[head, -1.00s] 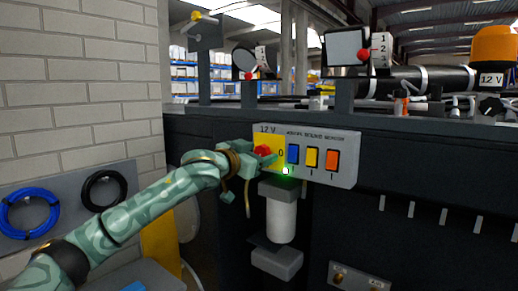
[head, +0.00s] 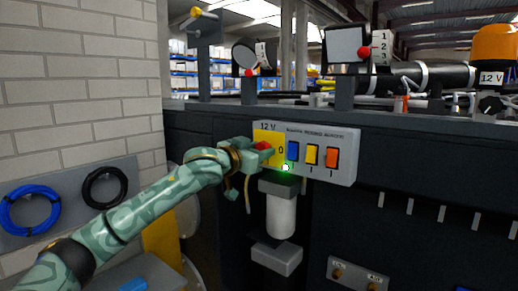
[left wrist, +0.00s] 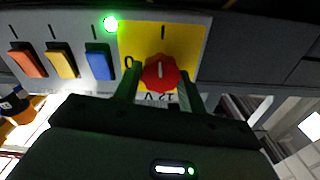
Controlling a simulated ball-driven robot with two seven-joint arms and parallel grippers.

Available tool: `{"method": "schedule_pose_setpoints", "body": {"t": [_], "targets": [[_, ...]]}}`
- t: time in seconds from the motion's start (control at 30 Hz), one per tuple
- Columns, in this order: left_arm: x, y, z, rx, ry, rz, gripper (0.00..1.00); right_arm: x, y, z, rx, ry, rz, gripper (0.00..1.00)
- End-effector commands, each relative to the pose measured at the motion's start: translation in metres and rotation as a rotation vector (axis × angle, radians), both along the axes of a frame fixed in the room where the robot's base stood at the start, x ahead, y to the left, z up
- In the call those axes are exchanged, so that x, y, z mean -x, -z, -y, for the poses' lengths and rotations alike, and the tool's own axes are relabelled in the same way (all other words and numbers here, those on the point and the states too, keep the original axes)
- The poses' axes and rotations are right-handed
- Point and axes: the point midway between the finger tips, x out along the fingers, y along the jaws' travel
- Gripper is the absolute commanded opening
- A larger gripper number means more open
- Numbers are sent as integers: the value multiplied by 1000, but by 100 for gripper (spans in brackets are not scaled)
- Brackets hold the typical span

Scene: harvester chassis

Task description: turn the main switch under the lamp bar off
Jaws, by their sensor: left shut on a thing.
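The main switch is a red round knob (head: 264,146) on a yellow plate (head: 278,158) at the left end of the grey 12 V panel (head: 345,176). In the left wrist view, which shows the panel upside down, the knob (left wrist: 160,73) has a white line pointing at the "I" mark; the "0" mark is off to its left. A green lamp (left wrist: 111,23) beside the plate is lit. My left gripper (head: 262,149) is shut on the knob, one finger on each side, and partly hides it in the head view. My right gripper is not in view.
Blue, yellow and orange rocker switches (head: 312,155) sit right of the knob on the panel. A white cylinder (head: 281,217) hangs below. A brick wall (head: 80,75) is at the left.

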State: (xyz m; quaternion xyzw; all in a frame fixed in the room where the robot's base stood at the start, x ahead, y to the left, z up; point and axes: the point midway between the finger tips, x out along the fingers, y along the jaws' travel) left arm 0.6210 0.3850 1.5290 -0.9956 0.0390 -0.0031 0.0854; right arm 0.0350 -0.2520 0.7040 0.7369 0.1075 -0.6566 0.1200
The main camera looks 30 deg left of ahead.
Motion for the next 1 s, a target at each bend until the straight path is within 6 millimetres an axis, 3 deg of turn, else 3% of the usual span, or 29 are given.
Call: {"method": "schedule_pose_setpoints", "body": {"t": [0.47,1.0], "targets": [[0,-5,-1,409,-1,-34,18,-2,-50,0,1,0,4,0],[0,-6,-3,922,-4,-74,18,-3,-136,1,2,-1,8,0]]}}
